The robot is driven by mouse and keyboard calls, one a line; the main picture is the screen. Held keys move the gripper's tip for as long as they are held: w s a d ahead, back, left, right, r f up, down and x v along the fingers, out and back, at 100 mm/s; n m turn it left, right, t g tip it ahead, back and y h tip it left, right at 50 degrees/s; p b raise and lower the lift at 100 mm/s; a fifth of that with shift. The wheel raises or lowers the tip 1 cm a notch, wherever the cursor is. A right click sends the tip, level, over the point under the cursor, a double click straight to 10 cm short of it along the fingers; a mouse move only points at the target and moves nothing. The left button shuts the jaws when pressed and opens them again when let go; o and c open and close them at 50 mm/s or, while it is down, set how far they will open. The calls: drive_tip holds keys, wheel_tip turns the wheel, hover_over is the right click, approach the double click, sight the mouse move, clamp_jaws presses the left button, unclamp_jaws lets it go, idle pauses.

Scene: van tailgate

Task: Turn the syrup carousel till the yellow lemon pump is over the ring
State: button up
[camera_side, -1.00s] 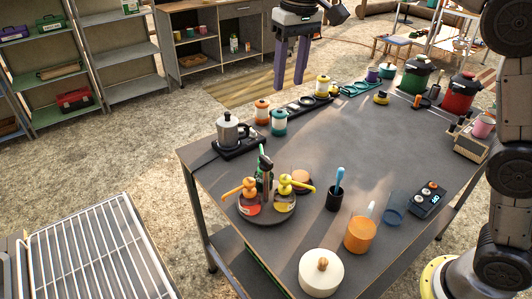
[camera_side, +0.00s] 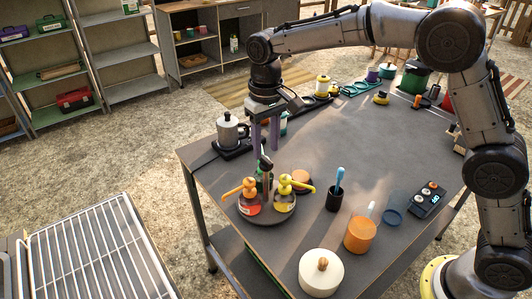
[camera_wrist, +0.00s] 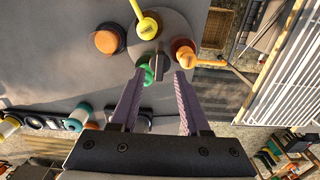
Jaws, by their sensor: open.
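The syrup carousel (camera_side: 268,216) is a dark round turntable near the table's left edge. Its yellow pump (camera_side: 285,185) is on the right, spout pointing right; in the wrist view it (camera_wrist: 147,27) is at the top. The orange pump (camera_side: 247,187) sits on a red bottle at left. The green pump (camera_wrist: 147,72) is at the rear, mostly hidden in the side view. A dark grip (camera_wrist: 162,67) stands up from the turntable. My gripper (camera_side: 265,150) points down above it, open and empty, its fingers apart on either side in the wrist view. I cannot identify the ring for certain.
A copper-brown round piece (camera_side: 302,178) lies close beside the carousel. A moka pot (camera_side: 228,131) stands behind left. A dark cup with a blue tool (camera_side: 334,198), an orange jar (camera_side: 360,234) and a white lidded pot (camera_side: 321,272) stand to the right and front.

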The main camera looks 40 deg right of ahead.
drive_tip(key=shift+f, duration=1.5)
clamp_jaws()
drive_tip(key=shift+r, duration=0.1)
